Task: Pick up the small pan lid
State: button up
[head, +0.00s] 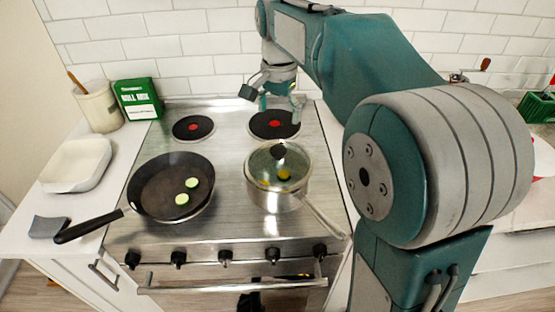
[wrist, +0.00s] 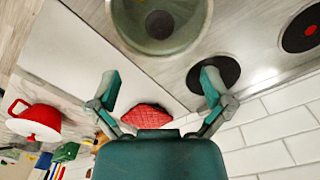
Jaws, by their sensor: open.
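The small pan lid (head: 262,163) is clear glass with a dark knob. It sits on a steel saucepan (head: 275,200) at the front right of the stove, with yellow pieces visible through the glass. In the wrist view the lid (wrist: 180,38) is at the top edge, partly cut off. My gripper (head: 280,104) is open and empty, above the back right burner and behind the saucepan. In the wrist view my gripper's fingers (wrist: 159,82) are spread apart, with the lid beyond them and not touching.
A black frying pan (head: 153,190) with two green slices stands left of the saucepan. The saucepan's handle (head: 322,216) points to the front right. The tiled wall (head: 200,70) is close behind my gripper. A red patterned item (wrist: 148,116) and red pot (wrist: 38,122) show in the wrist view.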

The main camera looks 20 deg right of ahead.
aim_at(278, 148)
notch_tip(278, 148, down, 11)
jog(key=shift+r, duration=0.1)
grip_shut()
dwell(0.5)
